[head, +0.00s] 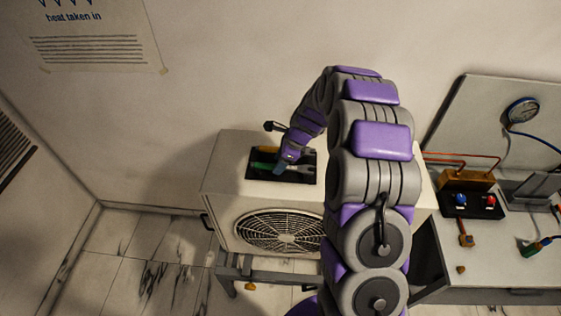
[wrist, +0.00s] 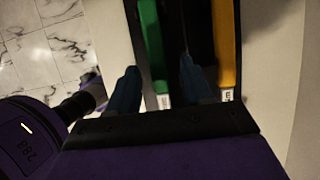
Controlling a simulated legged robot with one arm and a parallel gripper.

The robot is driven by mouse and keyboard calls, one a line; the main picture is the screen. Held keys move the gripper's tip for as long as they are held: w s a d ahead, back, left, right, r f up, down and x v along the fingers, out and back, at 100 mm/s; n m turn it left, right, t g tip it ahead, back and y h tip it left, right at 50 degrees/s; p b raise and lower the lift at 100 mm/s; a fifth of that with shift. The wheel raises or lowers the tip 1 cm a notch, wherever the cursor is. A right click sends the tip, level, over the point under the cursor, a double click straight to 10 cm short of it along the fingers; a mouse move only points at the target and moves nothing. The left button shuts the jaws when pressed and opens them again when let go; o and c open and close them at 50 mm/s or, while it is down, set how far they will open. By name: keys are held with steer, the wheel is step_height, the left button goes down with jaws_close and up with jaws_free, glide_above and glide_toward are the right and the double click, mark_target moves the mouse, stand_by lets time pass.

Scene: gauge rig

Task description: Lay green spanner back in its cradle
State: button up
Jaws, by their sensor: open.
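The green spanner (head: 263,166) lies in a black cradle tray (head: 284,178) on top of a white fan unit, its grey jaw end pointing right. My gripper (head: 287,158) is over the tray and hides part of the spanner. In the wrist view the green handle (wrist: 152,45) lies in a dark slot. The blue-grey fingers of my gripper (wrist: 159,65) are open, one on each side of the lower end of the green handle. Whether they touch it cannot be told. A yellow-handled tool (wrist: 225,45) lies in the slot to the right.
The white unit (head: 220,185) stands on a stand with a fan grille (head: 280,231) in front. To the right, a bench holds a brass block (head: 466,182) with blue and red knobs, a gauge (head: 522,110) on a board, and a green-ended hose (head: 536,247). Tiled floor is clear at left.

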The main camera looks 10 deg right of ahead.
steer(key=v, duration=1.7)
steer(key=shift+d, duration=0.2)
steer(key=shift+f, duration=0.1)
steer(key=s+a+f+n+g+h+b, duration=0.1)
steer(key=s+a+f+n+b, duration=0.25)
steer(key=s, duration=0.55)
steer(key=s+a+n+g+h+b, duration=0.15)
steer(key=s+n+b, duration=0.25)
steer(key=s+n, duration=0.4)
steer(key=s+a+f+n+b, duration=0.2)
steer(key=s+a+n+b, duration=0.15)
steer(key=s, duration=0.75)
steer(key=s+d+f+n+h+b, duration=0.1)
steer(key=s+f+n+b, duration=0.3)
steer(key=s, duration=0.8)
step_height(320, 180, down, 2)
steer(key=n+h, duration=0.1)
steer(key=n, duration=0.1)
steer(key=shift+d+n+g, duration=0.2)
steer(key=shift+n+g, duration=0.15)
steer(key=shift+n, duration=0.05)
steer(key=shift+c, duration=0.7)
steer(key=shift+d, duration=0.15)
